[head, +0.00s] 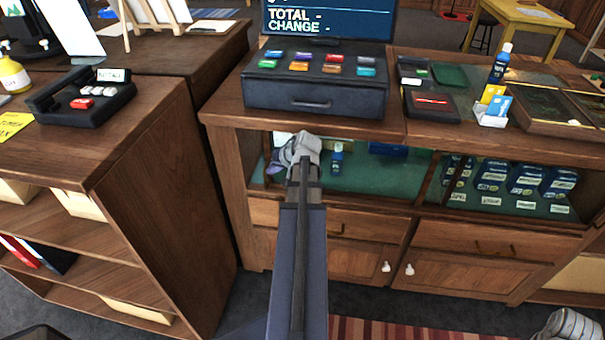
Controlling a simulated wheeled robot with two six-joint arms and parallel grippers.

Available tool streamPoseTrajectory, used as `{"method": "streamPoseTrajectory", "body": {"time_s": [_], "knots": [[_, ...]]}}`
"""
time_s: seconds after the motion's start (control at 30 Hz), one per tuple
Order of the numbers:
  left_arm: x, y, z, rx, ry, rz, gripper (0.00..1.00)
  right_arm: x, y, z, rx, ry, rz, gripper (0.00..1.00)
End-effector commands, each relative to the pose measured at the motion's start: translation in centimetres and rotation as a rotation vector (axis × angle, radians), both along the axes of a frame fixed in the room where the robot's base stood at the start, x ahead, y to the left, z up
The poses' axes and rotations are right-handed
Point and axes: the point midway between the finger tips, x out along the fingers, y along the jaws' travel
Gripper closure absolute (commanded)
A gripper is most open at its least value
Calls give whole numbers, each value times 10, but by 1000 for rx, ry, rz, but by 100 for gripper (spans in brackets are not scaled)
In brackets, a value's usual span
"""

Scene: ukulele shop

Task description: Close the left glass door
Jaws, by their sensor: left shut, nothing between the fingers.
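The wooden counter case (225,185) has a green-lined display shelf (385,178) under its top. A slanted dark wooden upright (432,180) parts the left bay from the right bay. I cannot clearly make out the left glass door's pane or whether it stands open. My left gripper (297,148) is shut and empty, at the left end of the left bay; its arm hides part of the case front. Whether it touches a door edge is unclear. My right gripper (565,326) shows only partly at the bottom right corner, and its fingers cannot be made out.
A small blue bottle (337,158) stands in the left bay. Several blue packs (522,180) with price cards fill the right bay. A cash register (315,88), a card holder (492,115) and a spray bottle (501,64) stand on top. A wooden shelf unit (165,200) stands close on the left.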

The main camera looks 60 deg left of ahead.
Motion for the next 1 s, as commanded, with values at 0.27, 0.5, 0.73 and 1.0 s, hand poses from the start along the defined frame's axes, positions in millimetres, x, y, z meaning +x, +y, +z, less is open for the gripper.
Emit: {"method": "streamPoseTrajectory", "body": {"time_s": [0.27, 0.5, 0.73, 1.0], "knots": [[-47, 40, 0, 1, 0, 4, 100, 0, 0, 0, 0, 0, 0, 50], [-63, 54, 0, 0, 0, 2, 100, 0, 0, 0, 0, 0, 0, 50], [-67, 58, 0, 1, 2, 1, 100, 0, 0, 0, 0, 0, 0, 50], [-68, 59, 1, 4, 4, 2, 100, 0, 0, 0, 0, 0, 0, 50]]}}
